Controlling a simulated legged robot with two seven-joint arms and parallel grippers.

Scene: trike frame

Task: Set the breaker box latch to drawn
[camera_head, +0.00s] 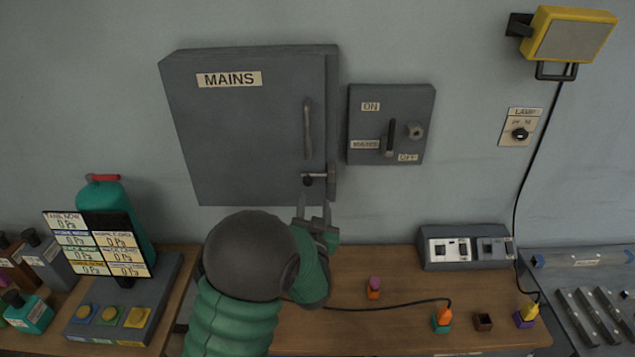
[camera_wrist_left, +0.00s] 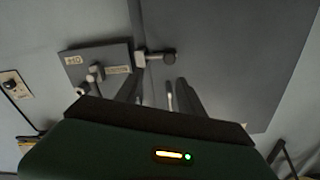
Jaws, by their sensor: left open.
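The grey breaker box (camera_head: 245,135), labelled MAINS, is on the wall with its door shut. Its latch (camera_head: 318,177), a small bolt with a dark knob, sits at the lower right edge of the door. The latch (camera_wrist_left: 155,57) also shows in the left wrist view, lying across the gap between door and frame. My left gripper (camera_head: 314,208) is open and empty, just below the latch. In the left wrist view its two fingers (camera_wrist_left: 158,92) point towards the box, apart from the latch. My right gripper is not in view.
A vertical door handle (camera_head: 308,128) stands above the latch. A switch box (camera_head: 392,124) with a lever is just right of it. Below is a wooden bench (camera_head: 390,330) with coloured plugs, a cable and a socket unit (camera_head: 465,248). A button console (camera_head: 110,315) is at left.

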